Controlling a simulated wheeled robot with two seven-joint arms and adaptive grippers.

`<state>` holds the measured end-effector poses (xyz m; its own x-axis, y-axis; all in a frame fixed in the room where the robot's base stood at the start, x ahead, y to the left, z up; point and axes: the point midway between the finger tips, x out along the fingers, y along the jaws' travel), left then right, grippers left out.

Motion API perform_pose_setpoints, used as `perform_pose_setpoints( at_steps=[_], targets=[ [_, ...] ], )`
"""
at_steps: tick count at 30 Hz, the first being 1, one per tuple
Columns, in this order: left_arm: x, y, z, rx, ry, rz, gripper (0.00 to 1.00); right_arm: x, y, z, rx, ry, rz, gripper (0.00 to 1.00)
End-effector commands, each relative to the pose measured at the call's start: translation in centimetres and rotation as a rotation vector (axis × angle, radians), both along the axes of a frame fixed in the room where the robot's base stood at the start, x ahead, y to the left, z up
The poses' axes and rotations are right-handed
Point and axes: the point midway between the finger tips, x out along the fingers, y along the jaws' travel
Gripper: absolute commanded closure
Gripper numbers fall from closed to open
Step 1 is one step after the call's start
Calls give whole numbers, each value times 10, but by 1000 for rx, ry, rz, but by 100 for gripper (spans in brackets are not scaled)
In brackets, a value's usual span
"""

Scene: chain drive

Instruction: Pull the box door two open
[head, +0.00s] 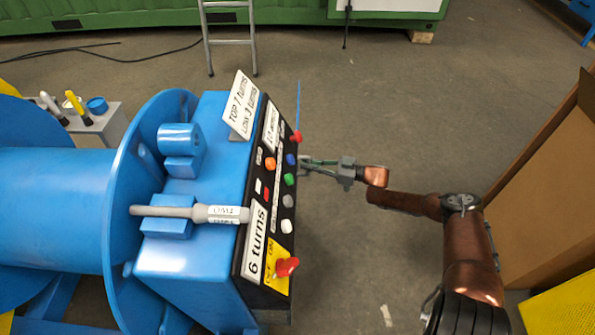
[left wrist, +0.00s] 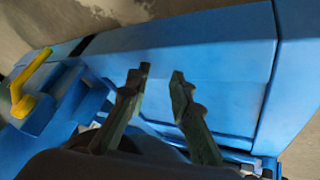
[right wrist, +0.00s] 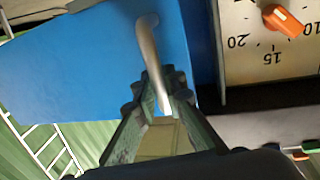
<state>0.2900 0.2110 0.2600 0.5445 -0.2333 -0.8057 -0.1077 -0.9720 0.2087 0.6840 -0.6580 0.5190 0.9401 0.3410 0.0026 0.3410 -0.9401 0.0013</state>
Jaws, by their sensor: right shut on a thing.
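My right gripper (right wrist: 160,95) is shut on a curved grey metal handle (right wrist: 148,42) fixed to a flat blue door panel (right wrist: 95,60) in the right wrist view. How far the door stands open I cannot tell. My left gripper (left wrist: 162,78) is open and empty, its fingers apart above blue machine surfaces in the left wrist view. It does not show in the head view.
The blue machine (head: 185,255) carries a black control panel with coloured buttons and a red knob (head: 287,266). A dial with an orange knob (right wrist: 284,20) is beside the door. A brown box (head: 545,180) stands at right. The floor (head: 400,110) between is clear.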

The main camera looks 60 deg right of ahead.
Motion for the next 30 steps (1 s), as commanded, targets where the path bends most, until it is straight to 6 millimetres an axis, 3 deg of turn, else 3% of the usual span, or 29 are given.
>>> perform_pose_setpoints(
  at_steps=[1, 10, 11, 18, 26, 30],
  targets=[
    [0, 0, -1, 0, -1, -1, 80, -3, -7, -4, -2, 10, -11, 100],
    [0, 0, 0, 0, -2, 0, 80, -3, -7, -4, -4, 10, -11, 100],
    [0, 0, 0, 0, -2, 0, 80, -3, -7, -4, -4, 11, -11, 88],
    [1, 0, 0, 1, -3, -1, 80, 1, -1, -3, -3, 8, -2, 72],
    [-1, 0, -1, 0, 1, 1, 80, 1, 0, -3, -2, 6, 0, 72],
    [-1, 0, -1, 0, 1, 1, 80, -9, -4, -4, -3, 8, 0, 72]
  ],
)
